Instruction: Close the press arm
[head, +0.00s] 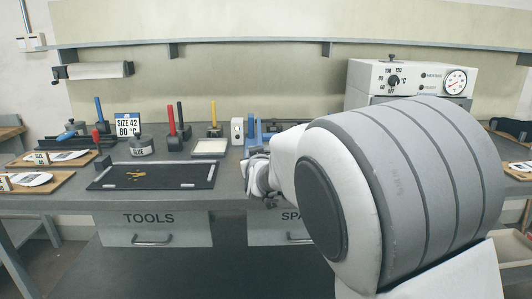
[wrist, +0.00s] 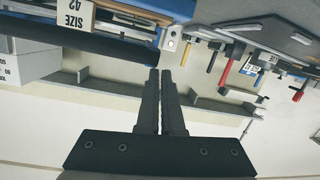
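A blue machine (head: 252,132), likely the press, shows beside a small white box on the bench in the head view; my arm hides most of it. In the wrist view, which looks upside down, blue framework (wrist: 115,20) fills the upper left, with a thick dark bar (wrist: 90,42) and a "SIZE 42" tag (wrist: 75,14). I cannot tell clearly which part is the press arm or its angle. My gripper (wrist: 159,72) has its two dark fingers close together with nothing between them, tips just below the blue frame in that picture. In the head view the fingers are hidden.
A small white box (head: 237,131) stands left of the blue machine. A black mat (head: 160,176), red and yellow handled tools, and a "SIZE 42 80 °C" sign (head: 127,124) are further left. A white heater unit with gauge (head: 456,81) stands behind my arm. A shelf (head: 250,41) spans the wall.

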